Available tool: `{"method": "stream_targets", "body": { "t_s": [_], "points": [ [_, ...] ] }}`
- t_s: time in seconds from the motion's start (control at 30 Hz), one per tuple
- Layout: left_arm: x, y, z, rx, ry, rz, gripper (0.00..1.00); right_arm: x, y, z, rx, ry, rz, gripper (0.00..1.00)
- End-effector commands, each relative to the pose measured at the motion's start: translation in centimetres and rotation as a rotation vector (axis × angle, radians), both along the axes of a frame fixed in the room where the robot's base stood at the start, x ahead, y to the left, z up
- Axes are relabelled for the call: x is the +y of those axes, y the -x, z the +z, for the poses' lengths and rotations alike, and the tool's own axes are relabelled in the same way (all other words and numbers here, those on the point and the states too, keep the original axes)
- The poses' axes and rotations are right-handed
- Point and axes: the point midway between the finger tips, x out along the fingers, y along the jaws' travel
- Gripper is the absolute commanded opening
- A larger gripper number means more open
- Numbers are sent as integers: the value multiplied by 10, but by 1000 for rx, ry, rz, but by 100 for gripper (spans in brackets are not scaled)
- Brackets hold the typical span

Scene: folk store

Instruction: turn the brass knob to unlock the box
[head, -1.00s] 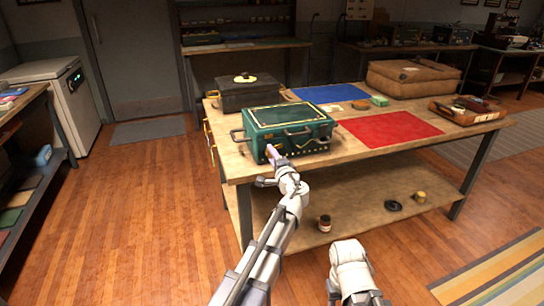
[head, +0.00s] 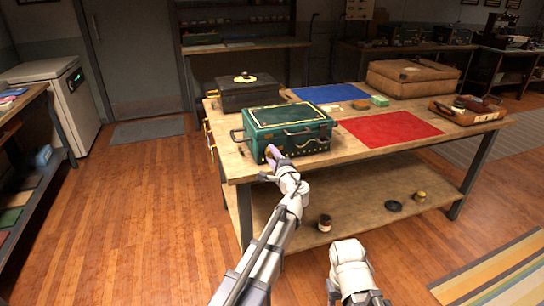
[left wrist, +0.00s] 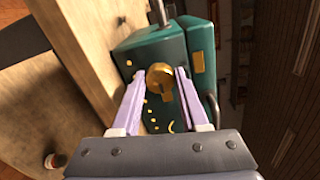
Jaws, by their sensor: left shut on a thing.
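The green box (head: 291,128) with gold trim and dark handles sits at the table's near left edge, lid closed. Its brass knob (left wrist: 160,76) is on the front face in the left wrist view, with a notch or tab on its lower side. My left gripper (head: 271,153) is at the front of the box in the head view. Its pale purple fingers (left wrist: 159,74) lie on both sides of the knob and are shut on it. In the head view the fingers hide the knob. My right gripper is out of view; only part of my right arm shows.
The wooden table (head: 350,165) also holds a black case (head: 247,95) behind the box, a red mat (head: 390,128), a blue mat (head: 330,93), a brown case (head: 413,79) and a tray (head: 466,113). A jar (head: 325,223) stands on the lower shelf.

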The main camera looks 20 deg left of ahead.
Motion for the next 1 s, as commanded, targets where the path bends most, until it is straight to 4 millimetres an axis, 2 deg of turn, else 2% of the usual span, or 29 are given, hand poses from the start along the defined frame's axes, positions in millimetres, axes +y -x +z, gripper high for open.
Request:
{"method": "stream_targets", "body": {
  "t_s": [0.03, 0.07, 0.3, 0.63, 1.0],
  "points": [
    [-1, 1, -1, 1, 2, -2, 0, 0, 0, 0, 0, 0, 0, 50],
    [-1, 1, -1, 1, 2, -2, 46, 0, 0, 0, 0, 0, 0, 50],
    [0, 0, 0, 0, 1, -1, 73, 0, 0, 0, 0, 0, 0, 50],
    [-3, 5, 0, 0, 1, -1, 74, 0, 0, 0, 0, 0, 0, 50],
    [-34, 52, 2, 0, 0, -3, 74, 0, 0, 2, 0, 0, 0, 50]
  ]
}}
